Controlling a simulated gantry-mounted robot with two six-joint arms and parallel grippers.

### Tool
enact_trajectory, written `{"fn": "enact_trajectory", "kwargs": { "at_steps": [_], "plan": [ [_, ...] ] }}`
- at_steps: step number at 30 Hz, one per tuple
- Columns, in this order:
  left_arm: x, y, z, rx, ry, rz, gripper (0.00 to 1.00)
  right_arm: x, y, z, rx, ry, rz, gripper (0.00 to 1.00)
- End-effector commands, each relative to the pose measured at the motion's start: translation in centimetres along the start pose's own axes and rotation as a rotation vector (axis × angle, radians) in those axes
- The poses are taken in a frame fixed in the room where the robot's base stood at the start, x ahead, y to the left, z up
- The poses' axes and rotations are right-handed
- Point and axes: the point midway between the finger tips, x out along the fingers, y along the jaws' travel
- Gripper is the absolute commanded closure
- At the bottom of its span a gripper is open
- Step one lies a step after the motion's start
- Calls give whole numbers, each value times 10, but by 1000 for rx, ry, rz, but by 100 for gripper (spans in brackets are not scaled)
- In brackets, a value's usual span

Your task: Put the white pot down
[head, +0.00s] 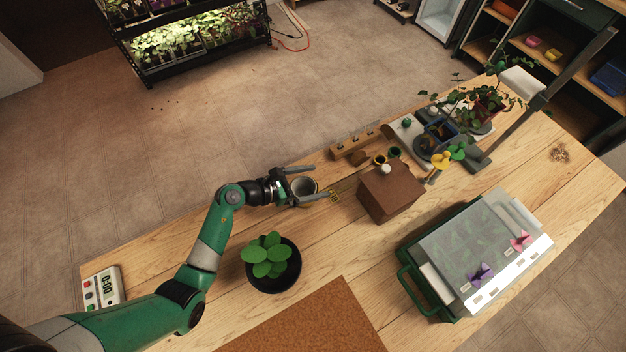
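The pale grey-white pot (303,186) stands near the far edge of the wooden table, in the middle of the head view. Its open top faces up and its inside looks grey. My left gripper (313,182) reaches in from the left, with its two fingers spread wide on either side of the pot. A gap shows between the upper finger and the pot; the lower finger covers part of the pot's near side. The gripper looks open. Whether the pot rests fully on the table is hard to tell. My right gripper is not in view.
A brown box (390,192) stands further right, and a dark pot with a leafy plant (271,263) nearer. A green-framed covered tray (427,284) is at right. Bare table lies between.

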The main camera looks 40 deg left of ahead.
Motion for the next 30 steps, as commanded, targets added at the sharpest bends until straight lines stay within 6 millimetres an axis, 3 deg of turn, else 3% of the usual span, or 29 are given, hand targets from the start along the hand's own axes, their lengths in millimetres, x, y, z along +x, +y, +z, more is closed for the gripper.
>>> {"fn": "enact_trajectory", "kwargs": {
  "at_steps": [5, 8, 21, 25, 30],
  "plan": [
    [-2, 0, 4, 1, -1, 0, 0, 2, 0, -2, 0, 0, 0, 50],
    [-7, 0, 17, 1, -2, 1, 0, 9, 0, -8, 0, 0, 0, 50],
    [-108, 2, 12, -2, -1, 6, 0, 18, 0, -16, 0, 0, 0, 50],
    [-122, 0, 12, -1, 0, 2, 0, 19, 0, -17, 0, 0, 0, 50],
    [-125, 0, 11, 0, 0, 0, 0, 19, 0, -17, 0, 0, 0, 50]
  ]
}}
